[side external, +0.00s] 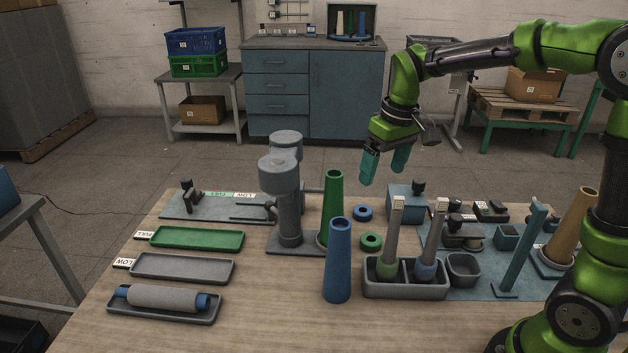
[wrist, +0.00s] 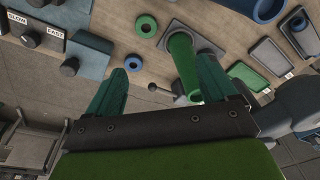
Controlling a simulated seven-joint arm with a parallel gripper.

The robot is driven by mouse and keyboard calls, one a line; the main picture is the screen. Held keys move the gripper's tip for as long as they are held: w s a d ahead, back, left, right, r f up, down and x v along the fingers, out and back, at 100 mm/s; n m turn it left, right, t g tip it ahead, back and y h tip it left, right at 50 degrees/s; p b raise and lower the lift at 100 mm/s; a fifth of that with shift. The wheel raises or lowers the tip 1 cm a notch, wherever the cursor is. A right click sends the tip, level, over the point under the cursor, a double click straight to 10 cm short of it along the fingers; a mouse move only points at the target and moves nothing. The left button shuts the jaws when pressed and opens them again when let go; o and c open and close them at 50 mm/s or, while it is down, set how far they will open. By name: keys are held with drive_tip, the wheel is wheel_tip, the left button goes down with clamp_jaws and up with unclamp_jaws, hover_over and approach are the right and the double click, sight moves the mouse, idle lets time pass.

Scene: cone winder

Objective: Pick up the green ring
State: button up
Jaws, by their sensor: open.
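The green ring (side external: 371,246) lies flat on the wooden table, between the green cone and the grey holder with two upright brushes. It also shows in the wrist view (wrist: 139,23), above and beyond the fingertips, with its centre hole visible. My gripper (side external: 383,175) is open and empty, its two teal fingers pointing down. It hangs well above the table and behind the ring in the side view. In the wrist view the gripper (wrist: 163,64) has its fingers spread wide with nothing between them.
A blue ring (side external: 362,219) lies just behind the green one. A tall green cone (side external: 333,205) and a blue cone (side external: 338,265) stand to the left and front. The grey two-compartment holder (side external: 405,292) is to the right. A grey machine (side external: 288,205) stands further left.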

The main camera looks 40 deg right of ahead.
drive_tip(key=w+d+f+g, duration=0.1)
drive_tip(key=w+d+f, duration=0.1)
drive_tip(key=w+f, duration=0.2)
hover_over(370, 238)
drive_tip(key=shift+n+g, duration=0.3)
drive_tip(key=shift+n, duration=0.1)
drive_tip(key=f, duration=1.1)
drive_tip(key=shift+w+f, duration=0.25)
drive_tip(key=shift+w, duration=0.05)
drive_tip(key=shift+s+f, duration=0.2)
drive_tip(key=shift+f, duration=1.15)
drive_tip(key=shift+s+f, duration=0.15)
drive_tip(key=shift+f, duration=1.2)
drive_tip(key=shift+c, duration=0.3)
drive_tip(key=c, duration=1)
